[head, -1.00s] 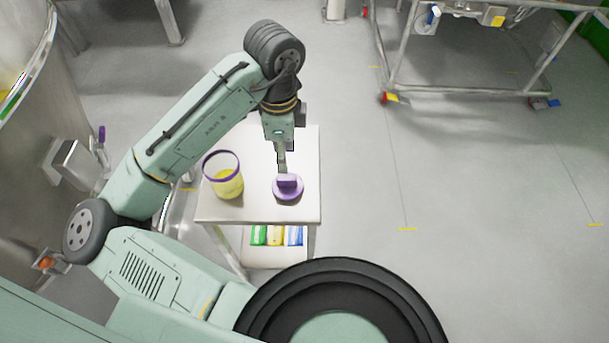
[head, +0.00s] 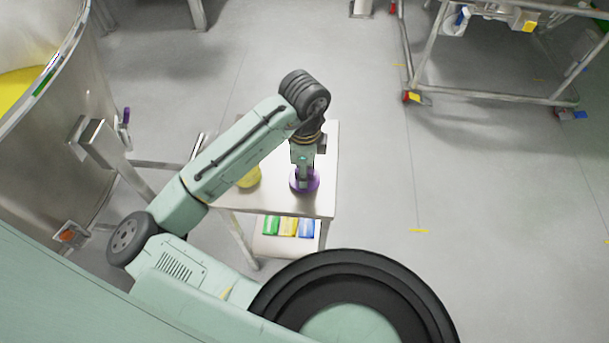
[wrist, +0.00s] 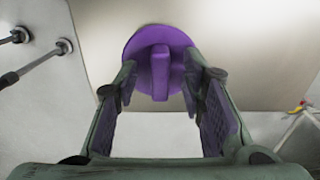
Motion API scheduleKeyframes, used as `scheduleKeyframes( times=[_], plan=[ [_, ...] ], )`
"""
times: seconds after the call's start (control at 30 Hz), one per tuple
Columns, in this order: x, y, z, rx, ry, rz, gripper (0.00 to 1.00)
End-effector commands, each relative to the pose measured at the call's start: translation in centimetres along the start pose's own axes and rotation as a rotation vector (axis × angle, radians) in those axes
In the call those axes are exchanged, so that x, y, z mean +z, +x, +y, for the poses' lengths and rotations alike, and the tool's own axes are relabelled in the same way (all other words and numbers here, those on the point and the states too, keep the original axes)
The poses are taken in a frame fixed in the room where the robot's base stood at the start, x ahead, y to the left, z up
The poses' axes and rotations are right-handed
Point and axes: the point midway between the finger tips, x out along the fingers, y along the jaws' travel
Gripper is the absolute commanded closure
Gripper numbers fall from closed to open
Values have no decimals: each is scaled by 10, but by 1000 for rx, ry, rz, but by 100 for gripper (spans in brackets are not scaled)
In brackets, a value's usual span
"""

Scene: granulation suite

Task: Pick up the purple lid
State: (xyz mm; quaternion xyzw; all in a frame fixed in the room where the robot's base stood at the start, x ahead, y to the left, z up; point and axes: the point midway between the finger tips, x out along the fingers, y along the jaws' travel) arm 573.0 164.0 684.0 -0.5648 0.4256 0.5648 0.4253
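The purple lid (wrist: 140,42) is a round disc with a raised bar handle (wrist: 160,72). It lies on the small table. In the head view the lid (head: 315,184) is mostly hidden under my gripper (head: 304,182), only its rim showing. In the wrist view my gripper (wrist: 161,82) is open, one finger on each side of the handle. A gap shows between the handle and each finger. I cannot tell how far down the fingertips reach beside the handle.
The pale table (head: 325,150) also holds a yellow container (head: 248,177), partly hidden by my arm. Green, yellow and blue packets (head: 289,226) lie on its lower shelf. A large steel vessel (head: 45,150) stands left. A wheeled metal frame (head: 470,93) stands at upper right; floor between is clear.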

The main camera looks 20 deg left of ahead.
Motion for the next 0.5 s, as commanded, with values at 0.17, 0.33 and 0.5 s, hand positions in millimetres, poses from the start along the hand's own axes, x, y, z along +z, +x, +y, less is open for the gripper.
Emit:
scheduleKeyframes(
  times=[0.17, 0.33, 0.5],
  plan=[
    [0, 0, 0, 0, 0, 0, 71],
    [0, 0, 0, 0, 0, 0, 83],
    [0, 0, 0, 0, 0, 0, 94]
  ],
)
